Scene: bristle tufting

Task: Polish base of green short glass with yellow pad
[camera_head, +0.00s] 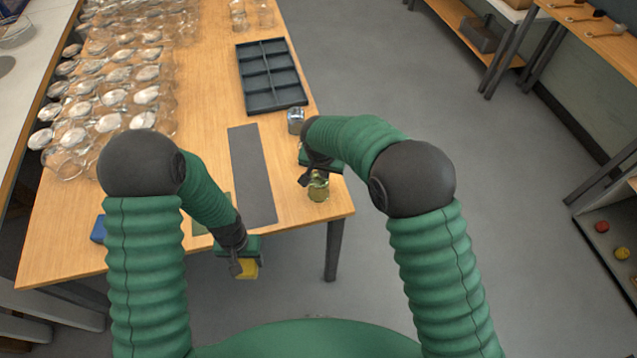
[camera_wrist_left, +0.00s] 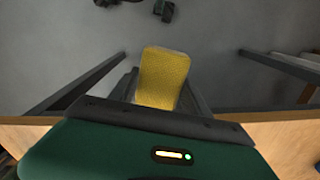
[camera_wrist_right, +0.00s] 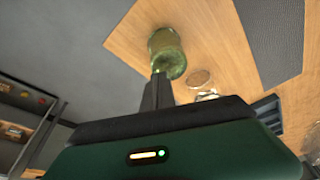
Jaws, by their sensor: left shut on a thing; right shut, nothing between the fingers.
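The green short glass (camera_head: 319,189) stands on the table near its right front corner. It also shows in the right wrist view (camera_wrist_right: 167,54), just beyond the fingertips; I cannot tell which end is up. My right gripper (camera_head: 307,179) is shut and empty right beside the glass; whether they touch is unclear. In the right wrist view its fingers (camera_wrist_right: 157,92) are together. The yellow pad (camera_head: 250,269) is in my left gripper (camera_head: 240,266), which is shut on it, at the table's front edge. The pad sticks up plainly in the left wrist view (camera_wrist_left: 163,80).
A dark grey mat (camera_head: 252,175) lies left of the green glass. A small clear glass (camera_head: 296,121) stands behind it, near an empty dark compartment tray (camera_head: 270,77). Many clear glasses (camera_head: 120,75) fill the table's left side. A blue object (camera_head: 98,230) lies at the front left.

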